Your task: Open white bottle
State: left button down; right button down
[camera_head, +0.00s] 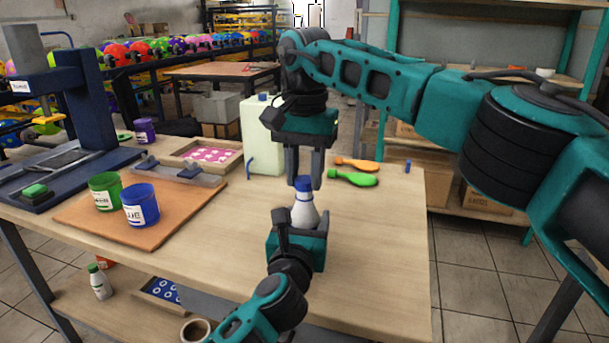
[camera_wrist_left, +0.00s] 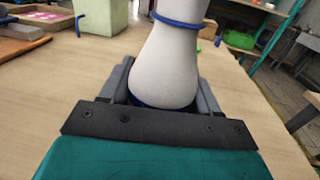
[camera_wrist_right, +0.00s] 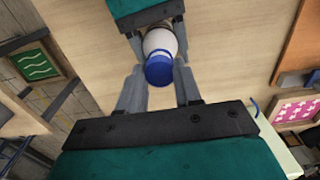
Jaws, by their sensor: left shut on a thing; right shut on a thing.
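The white bottle (camera_head: 307,213) with a blue cap (camera_head: 303,184) stands upright on the right part of the table. My left gripper (camera_head: 302,222) comes from the near side and is shut on the bottle's body; the left wrist view shows the white bottle (camera_wrist_left: 167,58) between its fingers. My right gripper (camera_head: 303,177) points down from above with its fingers on both sides of the cap, shut on it. The right wrist view shows the blue cap (camera_wrist_right: 159,70) between the fingertips. The cap appears to be on the bottle's neck.
A pale green jug (camera_head: 262,140) stands behind the bottle. A green can (camera_head: 105,191) and a blue can (camera_head: 140,205) stand on a brown board (camera_head: 178,226). The table's right front is clear.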

aim_at(304, 179)
pick_arm(q)
jog(key=shift+f, duration=0.1)
pick_arm(e)
jog(key=shift+r, duration=0.6)
jog(key=shift+r, duration=2)
pick_arm(q)
jog(key=shift+c, duration=0.8)
grip_release()
